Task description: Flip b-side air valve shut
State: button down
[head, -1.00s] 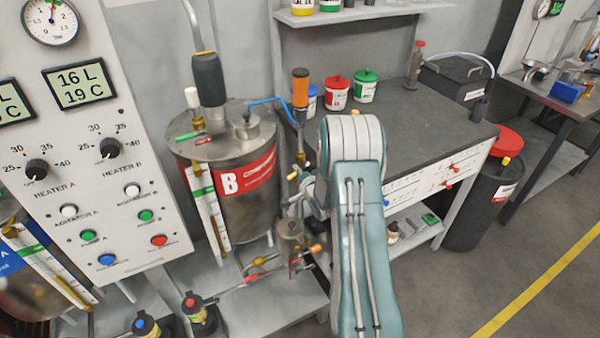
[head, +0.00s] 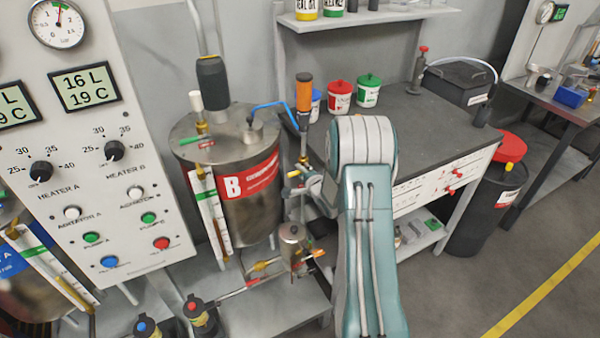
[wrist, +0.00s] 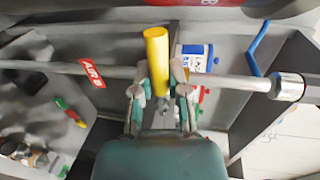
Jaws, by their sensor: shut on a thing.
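In the wrist view, a yellow valve lever (wrist: 157,58) stands across a grey horizontal pipe (wrist: 225,82) that bears a red "AIR B" tag (wrist: 92,72). My gripper (wrist: 160,88) is shut on this lever, with one finger on each side of it. The lever's pivot is partly hidden by the fingers. In the head view, my gripper (head: 297,180) is small and partly hidden by my arm, beside the piping right of the steel tank marked B (head: 250,205). A yellow tip shows there, too small to read its angle.
A blue handle (wrist: 258,48) sits near the pipe's right end. The control panel (head: 95,150) stands left of the tank. A grey workbench (head: 430,125) with red, green and blue-labelled pots is behind my arm.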

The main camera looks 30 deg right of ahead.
jog(key=shift+d, duration=0.1)
jog(key=c, duration=0.6)
grip_release()
jog(key=shift+d+f, duration=0.1)
jog(key=shift+c, duration=0.2)
jog(key=s+r, duration=0.2)
jog(key=s, duration=0.9)
jog(key=shift+s+a, duration=0.3)
jog(key=shift+s, duration=0.05)
jog(key=shift+r, duration=0.1)
